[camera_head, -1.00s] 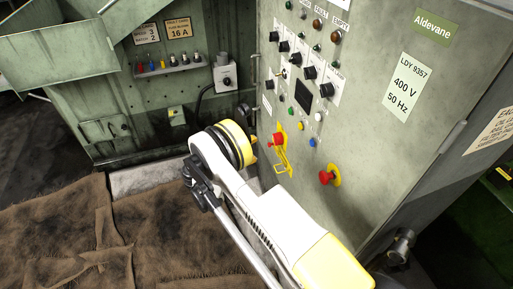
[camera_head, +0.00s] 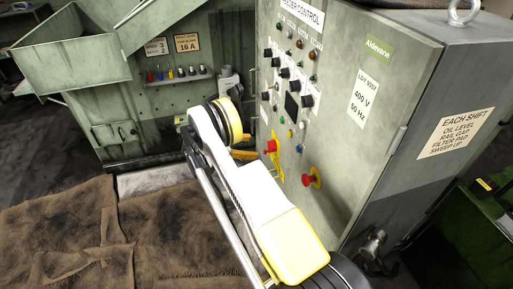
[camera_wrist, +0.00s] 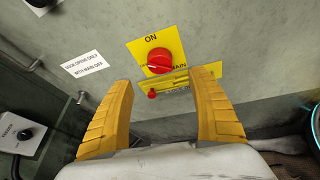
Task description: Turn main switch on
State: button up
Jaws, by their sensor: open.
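The main switch (camera_wrist: 158,62) is a round red knob on a yellow plate marked ON in the wrist view. A yellow strip with a small red piece (camera_wrist: 152,94) crosses just below the knob. My gripper (camera_wrist: 163,79) is open and empty, its two yellow fingers spread below and either side of the switch, apart from the knob. In the head view the switch (camera_head: 270,146) shows small and red on the cabinet face. My gripper (camera_head: 243,153) is just left of it, partly hidden by my arm. I cannot tell the knob's exact setting.
The control cabinet (camera_head: 365,60) carries several knobs and buttons above the switch. A red mushroom button (camera_head: 309,180) on yellow sits to its lower right. A white label (camera_wrist: 84,64) is left of the switch. Brown mats (camera_head: 60,235) cover the floor at left.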

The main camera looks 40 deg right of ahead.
aim_at(269, 146)
jog(key=b+x, duration=0.3)
jog(key=x, duration=0.7)
jog(key=shift+s+d+f, duration=0.1)
jog(key=shift+d, duration=0.05)
jog(key=c, duration=1.2)
